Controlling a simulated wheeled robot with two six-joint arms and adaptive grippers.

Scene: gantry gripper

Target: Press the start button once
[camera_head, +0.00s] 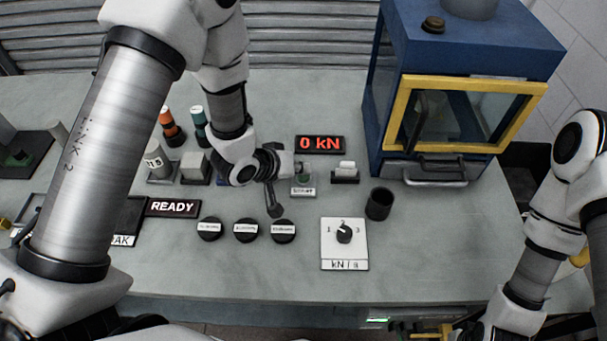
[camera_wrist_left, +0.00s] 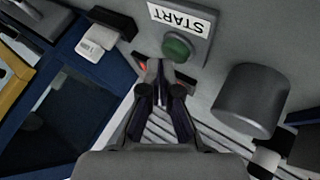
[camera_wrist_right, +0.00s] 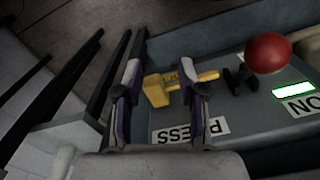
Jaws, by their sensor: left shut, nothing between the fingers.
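The start button (camera_wrist_left: 178,47) is a green round button on a grey base, with a START label (camera_wrist_left: 182,17) beside it in the left wrist view. In the head view the button (camera_head: 303,179) is partly visible behind its white label, left of the press. My left gripper (camera_wrist_left: 160,70) is shut and empty, its fingertips close beside the button; I cannot tell whether they touch it. In the head view the left gripper (camera_head: 284,164) is at the button's upper left. My right gripper (camera_wrist_right: 158,75) is open, over a lower panel with a yellow handle.
A red display (camera_head: 320,143) reads 0 kN and a sign (camera_head: 173,207) reads READY. A blue press (camera_head: 465,60) with a yellow-framed door stands at right. A dark cup (camera_head: 379,204), a rotary dial (camera_head: 344,234) and black round pieces (camera_head: 246,231) are nearby. A red knob (camera_wrist_right: 268,53) is on the lower panel.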

